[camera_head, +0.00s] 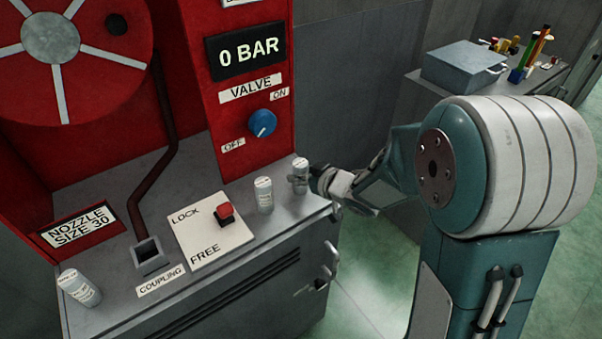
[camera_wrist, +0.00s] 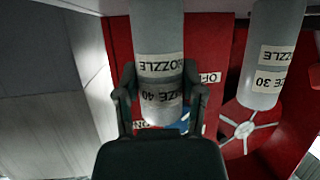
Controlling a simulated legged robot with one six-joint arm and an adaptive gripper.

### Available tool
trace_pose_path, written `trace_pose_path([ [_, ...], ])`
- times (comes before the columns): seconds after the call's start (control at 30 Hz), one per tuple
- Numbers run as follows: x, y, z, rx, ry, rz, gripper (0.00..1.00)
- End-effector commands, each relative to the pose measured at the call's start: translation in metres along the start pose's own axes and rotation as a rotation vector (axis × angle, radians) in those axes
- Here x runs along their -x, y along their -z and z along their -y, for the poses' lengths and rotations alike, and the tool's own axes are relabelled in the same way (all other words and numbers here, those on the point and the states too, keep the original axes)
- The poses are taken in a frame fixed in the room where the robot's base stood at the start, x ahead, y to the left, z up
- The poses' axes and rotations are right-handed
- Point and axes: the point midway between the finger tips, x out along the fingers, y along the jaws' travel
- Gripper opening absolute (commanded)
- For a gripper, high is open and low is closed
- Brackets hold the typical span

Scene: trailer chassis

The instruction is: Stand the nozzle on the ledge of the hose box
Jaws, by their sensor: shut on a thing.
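My gripper (camera_head: 311,178) is shut on an upright grey-white nozzle (camera_head: 300,170) at the right end of the hose box's grey ledge (camera_head: 235,260). In the wrist view my gripper (camera_wrist: 160,98) has a finger on either side of this nozzle (camera_wrist: 157,30), whose label reads size 40. I cannot tell whether its base touches the ledge. A second nozzle (camera_head: 263,195) stands just left of it; in the wrist view this one (camera_wrist: 272,60) is labelled 30. A third nozzle (camera_head: 79,288) stands at the ledge's left end. A red sign (camera_head: 82,226) reads NOZZLE SIZE 30.
The square coupling socket (camera_head: 151,256) and the lock panel (camera_head: 212,230) with its red knob (camera_head: 226,215) take up the ledge's middle. A blue valve knob (camera_head: 262,123) is on the red column behind. A grey case (camera_head: 463,68) sits on a bench at the back right.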

Motion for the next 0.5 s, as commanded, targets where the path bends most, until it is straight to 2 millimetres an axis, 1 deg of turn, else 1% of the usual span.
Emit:
trace_pose_path([
  [0.1, -0.0011, -0.0020, -0.0001, 0.000, 0.001, 0.000, 0.00],
  [0.13, -0.0010, -0.0019, 0.0000, 0.000, 0.001, 0.000, 0.65],
  [0.17, -0.0009, -0.0018, 0.0000, 0.000, 0.001, 0.001, 0.79],
  [0.2, -0.0009, -0.0018, 0.0000, 0.000, 0.001, 0.001, 0.86],
  [0.5, -0.0008, -0.0016, 0.0000, 0.000, 0.001, 0.001, 0.86],
])
